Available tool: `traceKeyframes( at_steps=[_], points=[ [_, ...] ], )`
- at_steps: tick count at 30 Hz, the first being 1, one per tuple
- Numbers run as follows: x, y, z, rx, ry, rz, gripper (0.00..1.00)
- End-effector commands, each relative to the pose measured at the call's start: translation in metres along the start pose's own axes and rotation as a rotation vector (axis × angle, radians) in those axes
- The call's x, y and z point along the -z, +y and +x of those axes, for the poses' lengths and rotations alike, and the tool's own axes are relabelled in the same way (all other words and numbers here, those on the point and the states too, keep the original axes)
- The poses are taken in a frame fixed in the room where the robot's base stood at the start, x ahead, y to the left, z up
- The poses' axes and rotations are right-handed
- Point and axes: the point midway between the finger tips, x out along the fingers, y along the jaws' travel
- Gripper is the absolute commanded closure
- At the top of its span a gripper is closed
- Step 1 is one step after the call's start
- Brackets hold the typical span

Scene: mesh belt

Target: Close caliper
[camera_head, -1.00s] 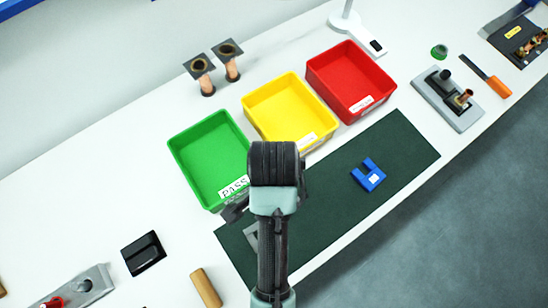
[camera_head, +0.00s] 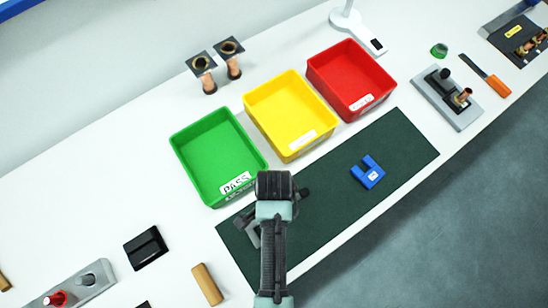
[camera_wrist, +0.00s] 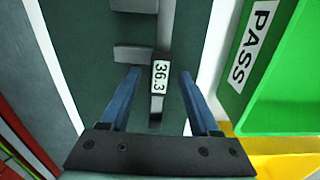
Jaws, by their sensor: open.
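The caliper (camera_wrist: 157,105) is a grey bar with a slider whose display reads 36.3. It lies on the dark green mat, and its two jaws stick out to the left in the wrist view with a gap between them. My gripper (camera_wrist: 160,73) is open and empty, with one blue finger on each side of the slider and display. I cannot tell whether the fingers touch it. In the head view, my arm hides much of the caliper and the fingertips.
The green PASS bin (camera_head: 215,160) stands close beside the mat (camera_head: 325,215), with yellow (camera_head: 285,145) and red (camera_head: 345,108) bins beyond. A blue U-shaped block (camera_head: 368,173) lies on the mat's right part. A black block (camera_head: 145,248) and wooden cylinder (camera_head: 207,284) lie left.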

Motion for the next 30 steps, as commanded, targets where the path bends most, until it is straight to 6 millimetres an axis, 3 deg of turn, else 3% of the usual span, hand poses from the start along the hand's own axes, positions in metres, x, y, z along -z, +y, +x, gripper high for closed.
traceKeyframes(
  at_steps=[3, 14, 30],
  points=[
    [0.0001, -0.0001, -0.0002, 0.000, 0.000, 0.000, 0.38],
    [0.0001, 0.0000, -0.0005, 0.000, 0.000, 0.000, 1.00],
    [0.0002, 0.0001, -0.0006, 0.000, 0.000, 0.000, 1.00]
  ],
)
